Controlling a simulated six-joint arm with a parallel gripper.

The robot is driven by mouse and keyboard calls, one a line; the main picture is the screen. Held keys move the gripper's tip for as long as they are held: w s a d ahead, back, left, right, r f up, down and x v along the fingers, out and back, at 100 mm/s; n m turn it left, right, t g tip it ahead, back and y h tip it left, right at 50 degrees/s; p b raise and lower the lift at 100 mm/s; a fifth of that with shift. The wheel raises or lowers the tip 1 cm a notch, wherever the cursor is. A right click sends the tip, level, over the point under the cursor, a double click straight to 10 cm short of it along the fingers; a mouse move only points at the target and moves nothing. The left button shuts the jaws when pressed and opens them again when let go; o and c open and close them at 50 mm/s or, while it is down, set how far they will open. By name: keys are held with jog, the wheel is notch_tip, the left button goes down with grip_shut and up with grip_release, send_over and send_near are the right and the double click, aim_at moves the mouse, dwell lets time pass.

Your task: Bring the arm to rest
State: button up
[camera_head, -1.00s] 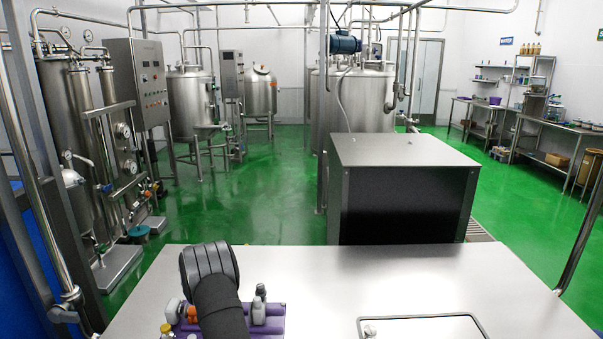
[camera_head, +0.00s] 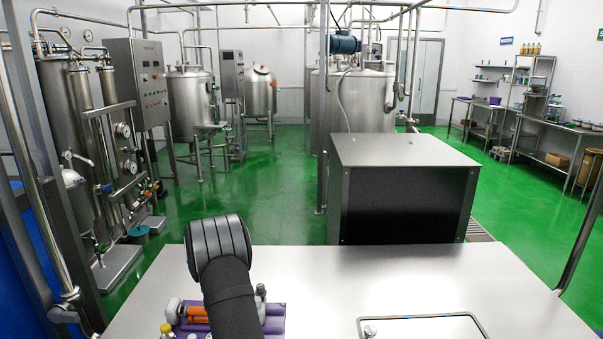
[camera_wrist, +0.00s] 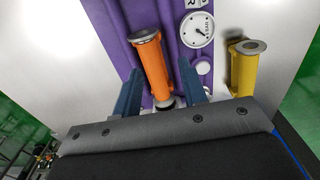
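In the wrist view, my gripper (camera_wrist: 158,66) shows two blue fingers standing apart; it is open. An orange cylinder with a grey round end (camera_wrist: 152,68) lies between and beyond the fingers, over the purple rack (camera_wrist: 115,30); no grip on it shows. In the head view, my black arm reaches over the purple rack (camera_head: 272,325) at the front of the table, and the gripper itself is hidden. The orange cylinder (camera_head: 195,312) also shows left of the arm.
A yellow fitting (camera_wrist: 243,72) and a round gauge (camera_wrist: 197,30) lie right of the orange cylinder. The steel table (camera_head: 320,280) is mostly bare to the right, up to a framed panel (camera_head: 420,328). A steel-and-black box (camera_head: 400,190) stands behind the table.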

jog(key=shift+n, duration=0.4)
jog(key=s+d, duration=1.6)
jog(key=d, duration=0.1)
jog(key=shift+s+f, duration=0.2)
jog(key=shift+s, duration=0.1)
jog(key=a+f, duration=0.2)
jog(key=a, duration=0.1)
jog(key=w+a+f, duration=0.1)
jog(key=a+f, duration=0.1)
jog(key=a, duration=0.2)
jog(key=a+f, duration=0.2)
jog(key=a, duration=0.1)
jog(key=shift+w+a+f, duration=0.1)
jog(key=shift+w+a, duration=0.15)
jog(key=shift+w, duration=0.1)
jog(key=shift+a+f, duration=0.2)
jog(key=shift+a, duration=0.15)
